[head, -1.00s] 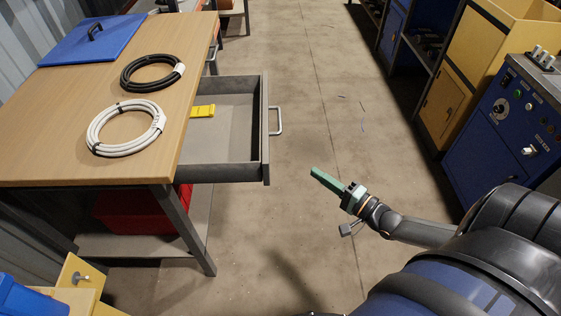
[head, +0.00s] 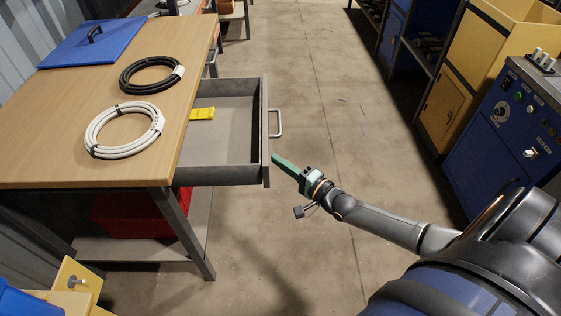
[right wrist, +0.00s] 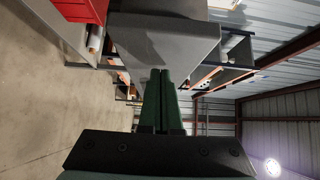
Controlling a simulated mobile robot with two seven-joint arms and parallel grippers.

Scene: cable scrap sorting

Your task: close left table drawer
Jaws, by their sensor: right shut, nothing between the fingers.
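The left table drawer (head: 215,175) is pulled out from the wooden table (head: 60,130). Its grey front with a metal handle (head: 280,121) faces right in the head view. A yellow object (head: 202,113) lies inside it. My right gripper (head: 276,160) is shut and empty, with its green fingertips close to the near end of the drawer front; I cannot tell whether they touch. In the right wrist view the shut green fingers (right wrist: 161,95) point at a grey panel (right wrist: 165,45), which looks like the drawer front. My left gripper is not in view.
A white cable coil (head: 125,148), a black cable coil (head: 150,86) and a blue lid (head: 92,42) lie on the tabletop. A red bin (head: 135,215) is on the shelf below. Blue and yellow cabinets line the right side. The aisle floor between is clear.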

